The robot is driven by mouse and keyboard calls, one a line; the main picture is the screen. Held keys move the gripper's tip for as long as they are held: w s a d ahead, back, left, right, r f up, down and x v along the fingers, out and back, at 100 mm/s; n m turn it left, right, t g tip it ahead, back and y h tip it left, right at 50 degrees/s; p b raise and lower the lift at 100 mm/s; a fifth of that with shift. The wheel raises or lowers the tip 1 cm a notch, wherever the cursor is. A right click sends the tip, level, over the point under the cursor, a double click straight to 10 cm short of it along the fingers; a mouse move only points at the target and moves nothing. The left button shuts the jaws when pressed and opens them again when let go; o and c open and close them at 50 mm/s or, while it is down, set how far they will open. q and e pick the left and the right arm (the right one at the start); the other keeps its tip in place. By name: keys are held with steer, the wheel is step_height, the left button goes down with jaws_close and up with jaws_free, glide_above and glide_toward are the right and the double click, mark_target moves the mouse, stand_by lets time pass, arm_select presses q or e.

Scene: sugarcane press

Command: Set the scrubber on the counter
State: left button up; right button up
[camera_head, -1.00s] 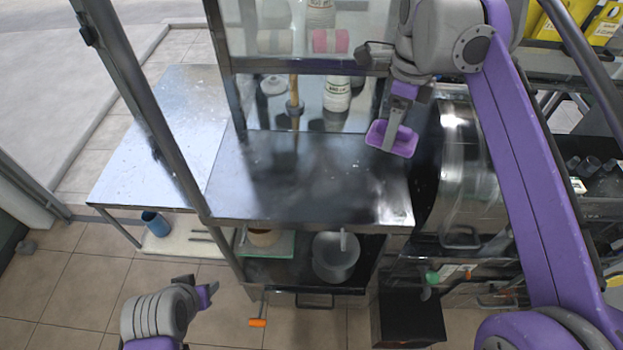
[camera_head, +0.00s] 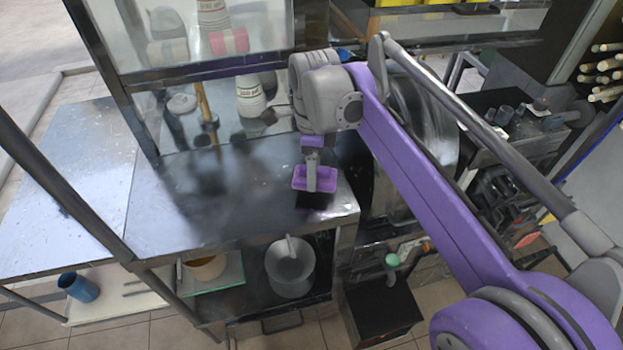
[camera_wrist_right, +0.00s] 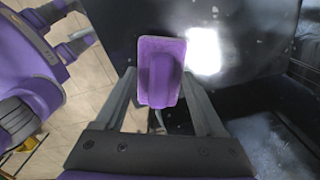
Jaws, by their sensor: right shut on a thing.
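The scrubber (camera_head: 314,181) is a small purple block with a flat rectangular pad. My right gripper (camera_head: 312,166) is shut on it from above. It also shows in the right wrist view (camera_wrist_right: 160,54), between the two grey fingers. The scrubber is over the right end of the dark, shiny metal counter (camera_head: 235,205), near its front right corner. A dark shadow lies right under it; I cannot tell whether it touches the top. My left gripper is out of view.
Behind the counter, a glass cabinet holds cups and a white bottle (camera_head: 250,97). A rounded metal machine (camera_head: 428,125) stands close on the right. A grey pot (camera_head: 289,272) is on the shelf below. The counter's middle is clear.

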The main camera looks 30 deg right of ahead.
steer(key=shift+f, duration=1.7)
steer(key=shift+f, duration=0.1)
steer(key=o, duration=1.2)
steer(key=shift+c, duration=0.2)
step_height(320, 180, up, 12)
steer(key=shift+r+p, duration=0.15)
steer(key=shift+p, duration=0.45)
